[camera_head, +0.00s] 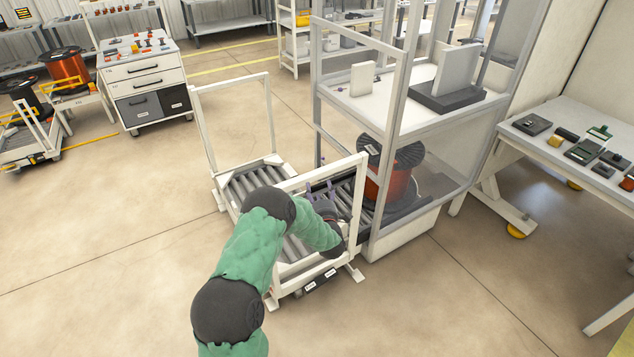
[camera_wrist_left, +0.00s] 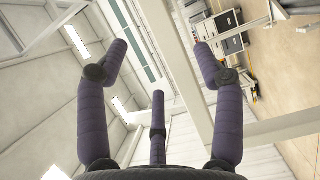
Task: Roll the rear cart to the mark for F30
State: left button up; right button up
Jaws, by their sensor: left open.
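A white cart (camera_head: 284,290) with grey rollers and two tall end frames stands against the grey-framed machine; its roller bed looks empty. I cannot tell if this is the rear cart. Another low cart (camera_head: 22,152) with yellow parts stands at the far left. My left gripper (camera_head: 321,187) is by the near frame of the roller cart, beside the machine's opening. In the left wrist view its fingers (camera_wrist_left: 160,75) are spread with nothing between them. My left forearm hides part of the cart. No F30 label is readable.
A copper-coloured spool (camera_head: 392,185) with dark flanges sits inside the machine (camera_head: 402,110). A drawer cabinet (camera_head: 143,85) stands at back left. A workbench (camera_head: 560,170) with small parts is at right. The floor left and in front of the cart is clear.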

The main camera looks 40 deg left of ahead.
pick_arm(q)
jog(key=shift+v, duration=1.75)
